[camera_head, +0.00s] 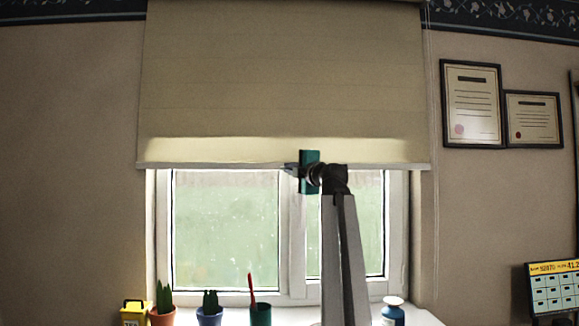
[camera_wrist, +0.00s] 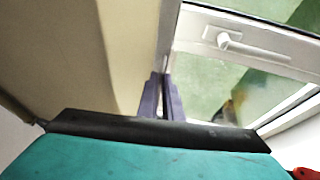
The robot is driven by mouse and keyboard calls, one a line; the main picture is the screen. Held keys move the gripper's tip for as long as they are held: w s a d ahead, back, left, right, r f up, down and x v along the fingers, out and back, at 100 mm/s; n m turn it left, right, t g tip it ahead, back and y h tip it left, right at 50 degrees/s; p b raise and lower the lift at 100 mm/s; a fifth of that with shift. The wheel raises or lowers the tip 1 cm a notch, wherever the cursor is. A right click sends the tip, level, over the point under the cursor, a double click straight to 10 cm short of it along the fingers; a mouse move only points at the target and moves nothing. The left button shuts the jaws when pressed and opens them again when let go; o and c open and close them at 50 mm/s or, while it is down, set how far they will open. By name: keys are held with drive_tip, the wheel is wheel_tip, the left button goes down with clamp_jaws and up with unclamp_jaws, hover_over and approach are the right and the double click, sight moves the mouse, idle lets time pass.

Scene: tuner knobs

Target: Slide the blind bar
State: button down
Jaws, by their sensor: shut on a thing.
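A beige roller blind (camera_head: 280,75) covers the upper part of the window in the head view. Its pale blind bar (camera_head: 220,165) runs level along the lower edge. My gripper (camera_head: 288,168) is at the bar, a little right of its middle, and is shut on it. In the wrist view the two purple-grey fingers of my gripper (camera_wrist: 161,98) are close together at the edge of the blind (camera_wrist: 125,50). The part of the bar between the fingers is mostly hidden.
The window (camera_head: 225,235) shows below the bar, with a handle (camera_wrist: 228,41) in the wrist view. The sill holds a yellow box (camera_head: 135,312), potted cacti (camera_head: 163,300), a green cup (camera_head: 260,315) and a blue-white bottle (camera_head: 392,312). Framed certificates (camera_head: 472,103) hang at the right.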

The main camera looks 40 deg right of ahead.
drive_tip(key=shift+f, duration=0.65)
drive_tip(key=c, duration=1.9)
unclamp_jaws()
drive_tip(key=v, duration=1.3)
drive_tip(key=shift+s+a+f, duration=0.1)
drive_tip(key=shift+s, duration=0.25)
